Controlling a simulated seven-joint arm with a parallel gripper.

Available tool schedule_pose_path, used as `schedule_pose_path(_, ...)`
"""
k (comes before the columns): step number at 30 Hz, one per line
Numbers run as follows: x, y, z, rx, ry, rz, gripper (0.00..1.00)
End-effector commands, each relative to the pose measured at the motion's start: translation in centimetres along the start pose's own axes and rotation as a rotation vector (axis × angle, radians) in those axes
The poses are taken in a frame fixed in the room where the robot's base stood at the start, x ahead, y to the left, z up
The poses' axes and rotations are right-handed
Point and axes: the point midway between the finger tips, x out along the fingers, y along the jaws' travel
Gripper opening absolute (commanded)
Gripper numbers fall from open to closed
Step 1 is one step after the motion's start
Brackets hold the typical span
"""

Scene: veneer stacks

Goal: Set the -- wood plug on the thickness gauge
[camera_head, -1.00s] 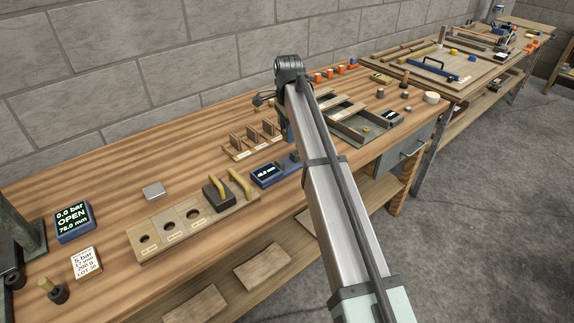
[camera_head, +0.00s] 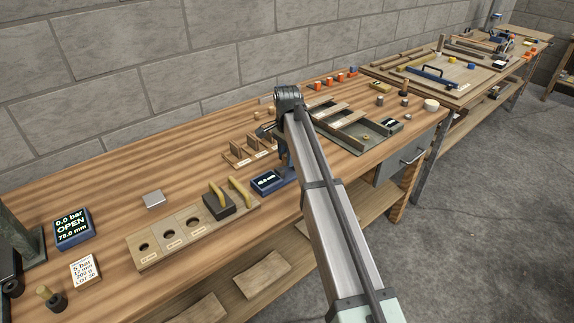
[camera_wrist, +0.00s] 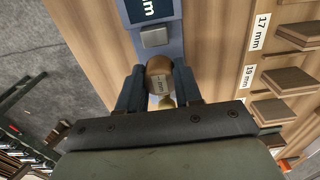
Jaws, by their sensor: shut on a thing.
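The thickness gauge (camera_wrist: 173,45) is blue, with a dark display and a grey square block (camera_wrist: 153,37). The plug is just beside that block in the wrist view; I cannot tell whether it touches the gauge or its height above it. In the head view the gauge (camera_head: 268,182) lies near the bench's front edge, just left of my arm, which hides the plug and most of the gripper.
A wooden rack with upright veneer pieces (camera_head: 240,158) stands behind the gauge. A board with round holes (camera_head: 150,260) and yellow-handled blocks (camera_head: 218,201) lies to the left. A divided tray (camera_head: 385,136) lies right of my arm. Bare bench lies at the back left.

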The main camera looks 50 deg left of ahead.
Motion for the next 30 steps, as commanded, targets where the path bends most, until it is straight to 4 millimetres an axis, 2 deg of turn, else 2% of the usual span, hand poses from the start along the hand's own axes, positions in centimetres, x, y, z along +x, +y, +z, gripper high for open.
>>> schedule_pose_path(10,3.6,0.0,0.0,0.001,0.0,0.001,0.01)
schedule_pose_path(23,4.1,0.0,0.0,0.001,0.0,0.001,0.01)
schedule_pose_path(24,4.0,0.0,0.0,0.001,0.0,0.0,0.38)
schedule_pose_path(30,4.0,0.0,0.0,0.001,0.0,0.0,0.57)
